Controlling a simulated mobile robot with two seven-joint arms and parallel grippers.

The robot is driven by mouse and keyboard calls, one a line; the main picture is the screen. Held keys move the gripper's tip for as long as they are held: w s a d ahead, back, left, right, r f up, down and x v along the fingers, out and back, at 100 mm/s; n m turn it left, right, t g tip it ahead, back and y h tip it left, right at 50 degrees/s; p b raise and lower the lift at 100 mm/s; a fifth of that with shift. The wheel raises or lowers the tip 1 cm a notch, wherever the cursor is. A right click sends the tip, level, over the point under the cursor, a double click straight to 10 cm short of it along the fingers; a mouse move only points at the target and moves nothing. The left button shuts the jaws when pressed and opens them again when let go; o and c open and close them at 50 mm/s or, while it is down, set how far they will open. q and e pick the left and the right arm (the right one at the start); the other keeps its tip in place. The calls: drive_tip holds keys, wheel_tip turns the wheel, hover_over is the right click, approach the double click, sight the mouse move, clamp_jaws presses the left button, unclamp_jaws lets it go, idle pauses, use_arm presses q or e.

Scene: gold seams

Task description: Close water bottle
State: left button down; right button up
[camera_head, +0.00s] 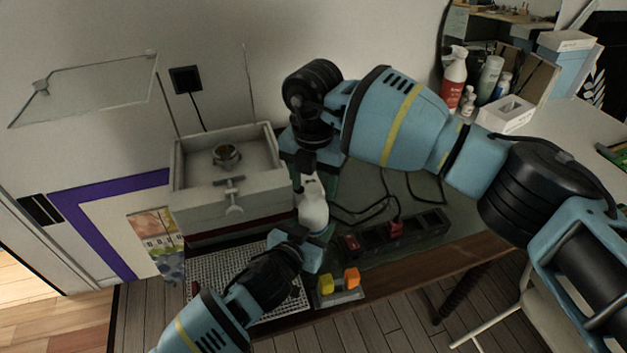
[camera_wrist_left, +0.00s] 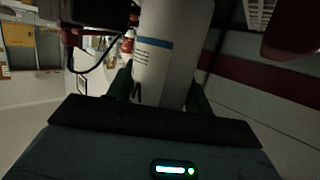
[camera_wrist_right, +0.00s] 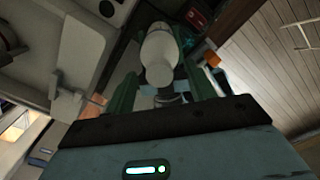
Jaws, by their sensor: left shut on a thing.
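The water bottle (camera_head: 313,213) is white and stands roughly upright at the left end of the green worktop, beside the grey box. My left gripper (camera_head: 316,238) is shut on its body from the front. In the left wrist view the bottle (camera_wrist_left: 172,55) shows a blue stripe and dark print between the fingers. My right gripper (camera_head: 309,176) is at the bottle's upper end. In the right wrist view the green fingers of the right gripper (camera_wrist_right: 163,90) stand apart, with the white bottle (camera_wrist_right: 160,52) between and beyond them. I cannot make out a separate cap.
The grey box (camera_head: 190,200) with a clamp stands close on the left. A power strip (camera_head: 395,235) with red plugs and loose cables lies right of the bottle. Yellow and orange blocks (camera_head: 338,282) are at the front edge. A red spray bottle (camera_head: 453,80) stands at the back right.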

wheel_tip(320, 180, up, 12)
idle(0.7)
use_arm(q)
drive_tip(key=c, duration=0.5)
unclamp_jaws()
drive_tip(key=shift+p+v, duration=0.35)
drive_tip(key=shift+v, duration=3.6)
use_arm(e)
drive_tip(key=shift+s+r, duration=0.1)
drive_tip(key=shift+r, duration=0.75)
use_arm(q)
drive_tip(key=shift+s, duration=0.1)
use_arm(e)
drive_tip(key=shift+f, duration=0.1)
